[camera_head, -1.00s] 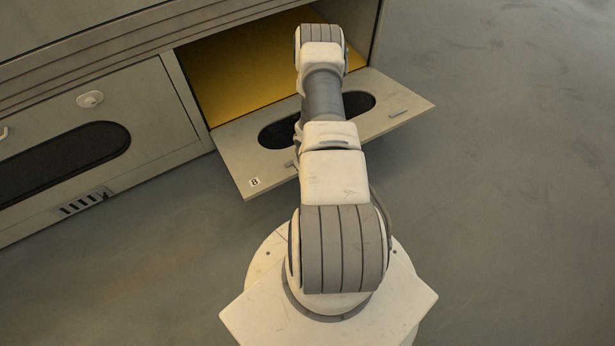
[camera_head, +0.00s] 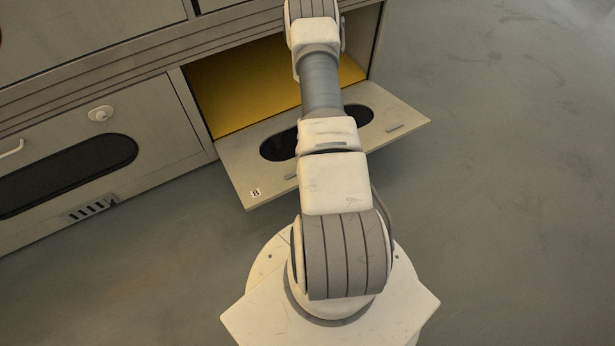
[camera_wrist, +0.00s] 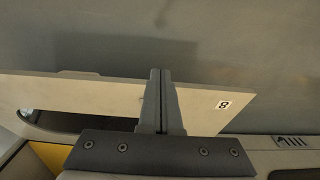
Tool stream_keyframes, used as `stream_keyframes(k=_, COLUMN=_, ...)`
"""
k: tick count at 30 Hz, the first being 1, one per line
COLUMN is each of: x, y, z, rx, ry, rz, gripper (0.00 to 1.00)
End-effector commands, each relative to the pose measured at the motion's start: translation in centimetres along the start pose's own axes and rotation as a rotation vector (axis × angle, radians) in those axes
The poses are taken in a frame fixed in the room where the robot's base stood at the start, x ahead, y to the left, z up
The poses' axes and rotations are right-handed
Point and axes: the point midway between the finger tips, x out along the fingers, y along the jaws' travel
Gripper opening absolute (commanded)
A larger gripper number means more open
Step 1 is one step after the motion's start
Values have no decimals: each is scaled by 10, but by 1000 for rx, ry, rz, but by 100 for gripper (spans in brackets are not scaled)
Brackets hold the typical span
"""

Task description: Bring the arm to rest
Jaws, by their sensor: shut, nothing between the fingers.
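My arm (camera_head: 320,85) stretches from my base toward the cabinet and crosses over the open compartment door in the head view. My gripper (camera_wrist: 160,74) shows in the wrist view with its two fingers together and nothing between them. Behind the fingers is the folded-down door (camera_wrist: 90,95), marked with a number 8 label (camera_wrist: 223,104). I cannot tell how far the fingertips are from the door. The gripper is out of sight in the head view.
The cabinet (camera_head: 150,140) has an open compartment with a yellow interior (camera_head: 245,85). Its door (camera_head: 235,165) hangs down and outward under my arm. A closed door with a dark window (camera_head: 70,175) is to the left. Grey floor (camera_head: 510,200) is clear on the right.

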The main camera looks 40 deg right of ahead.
Motion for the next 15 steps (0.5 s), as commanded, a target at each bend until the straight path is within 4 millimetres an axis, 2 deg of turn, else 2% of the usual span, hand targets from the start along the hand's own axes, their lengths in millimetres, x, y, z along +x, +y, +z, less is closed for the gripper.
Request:
stream_keyframes(k=11, x=-7, y=0, z=0, rx=-2, ry=3, rz=3, gripper=0)
stream_keyframes(k=14, x=-22, y=2, z=-10, rx=-7, ry=13, rz=17, gripper=0)
stream_keyframes(k=15, x=-33, y=2, z=-18, rx=-10, ry=20, rz=27, gripper=0)
